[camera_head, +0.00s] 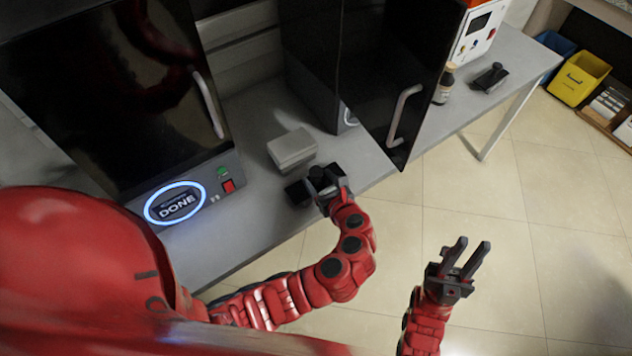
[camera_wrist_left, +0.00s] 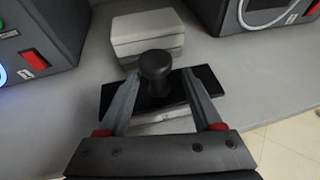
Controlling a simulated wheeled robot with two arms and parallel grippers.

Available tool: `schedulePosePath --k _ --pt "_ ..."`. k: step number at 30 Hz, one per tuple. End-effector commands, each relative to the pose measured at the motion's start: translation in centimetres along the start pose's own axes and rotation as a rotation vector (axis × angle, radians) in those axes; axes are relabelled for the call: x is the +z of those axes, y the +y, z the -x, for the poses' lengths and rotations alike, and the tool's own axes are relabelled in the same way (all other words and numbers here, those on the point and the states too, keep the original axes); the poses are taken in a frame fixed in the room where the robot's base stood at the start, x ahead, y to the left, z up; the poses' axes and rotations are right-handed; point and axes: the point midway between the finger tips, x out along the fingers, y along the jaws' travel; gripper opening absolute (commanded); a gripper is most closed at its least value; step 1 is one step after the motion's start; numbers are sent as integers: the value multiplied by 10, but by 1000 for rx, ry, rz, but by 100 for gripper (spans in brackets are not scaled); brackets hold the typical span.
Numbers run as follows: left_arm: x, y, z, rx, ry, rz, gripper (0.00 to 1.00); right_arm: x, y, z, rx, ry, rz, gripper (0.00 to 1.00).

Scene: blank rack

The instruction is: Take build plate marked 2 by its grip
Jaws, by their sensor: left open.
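A dark flat build plate (camera_head: 297,193) with a black knob grip (camera_wrist_left: 155,66) lies on the grey bench in front of a light grey block. Its number cannot be read; a pale strip (camera_wrist_left: 160,122) shows at its near side between my fingers. My left gripper (camera_head: 322,182) is over the plate. In the left wrist view the fingers of my left gripper (camera_wrist_left: 160,82) are apart, one to each side of the knob, with gaps showing. My right gripper (camera_head: 465,258) is open and empty over the floor to the right. Another dark item with a knob (camera_head: 490,77) lies farther right on the bench.
A printer with a dark door and a lit DONE ring (camera_head: 175,203) stands at left. A second printer's open door (camera_head: 395,100) juts out right of my left gripper. The light grey block (camera_head: 292,149) sits behind the plate. A brown bottle (camera_head: 444,83) stands farther along.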

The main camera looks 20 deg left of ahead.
Motion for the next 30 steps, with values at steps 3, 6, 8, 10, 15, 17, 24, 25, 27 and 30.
schedulePosePath --k 3,6,8,10,15,17,24,25,27,30 --pt "9 4 -18 8 2 1 67 -2 0 -12 0 0 0 27" --pt "9 4 -34 5 1 -1 67 -2 1 -15 0 0 0 27" --pt "9 5 -40 6 1 -1 67 -3 1 -16 0 0 0 27" --pt "8 4 -45 3 1 -2 67 -3 1 -16 0 0 0 27" --pt "6 3 -47 0 0 -2 67 -3 1 -16 0 0 0 27" --pt "7 3 -47 0 0 -2 67 -3 1 -15 0 0 0 27" --pt "7 3 -46 0 0 -1 25 -3 1 -16 0 0 0 27" --pt "7 3 -46 0 0 -1 20 -3 1 -15 0 0 0 27" --pt "7 3 -46 0 0 -1 7 -3 1 -16 0 0 0 27" --pt "7 3 -46 0 0 -1 0 -3 1 -16 0 0 0 27"
